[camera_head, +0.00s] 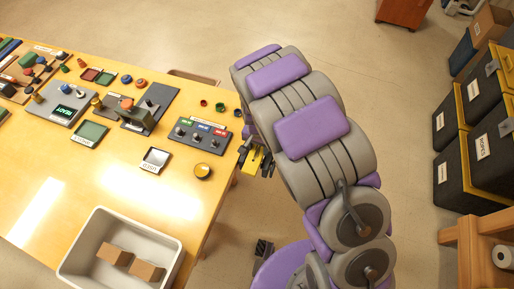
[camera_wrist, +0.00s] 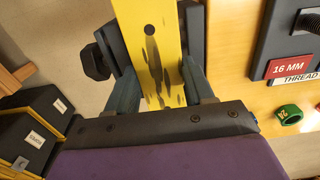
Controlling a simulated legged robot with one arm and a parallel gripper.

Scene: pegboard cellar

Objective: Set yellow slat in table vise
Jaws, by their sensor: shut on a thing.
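The yellow slat (camera_wrist: 155,40) is a long flat bar with a dark hole and dark smudges, running up out of the wrist view. My gripper (camera_wrist: 160,80) is shut on it, with one teal finger on each side. Dark blocks flank the slat beyond the fingers, and the left one carries a black knob; they look like the table vise (camera_wrist: 112,40). I cannot tell whether the vise jaws touch the slat. In the head view a bit of the yellow slat (camera_head: 251,161) shows at the table's right edge; my arm hides most of the gripper and vise.
The yellow table (camera_head: 45,180) holds a grey bin (camera_head: 92,222) with two brown blocks, labelled panels and small trays. A labelled board with several round caps (camera_head: 199,135) lies near the right edge. Black crates (camera_head: 480,145) and a wooden stand (camera_head: 470,245) are at the far right. Floor is open behind.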

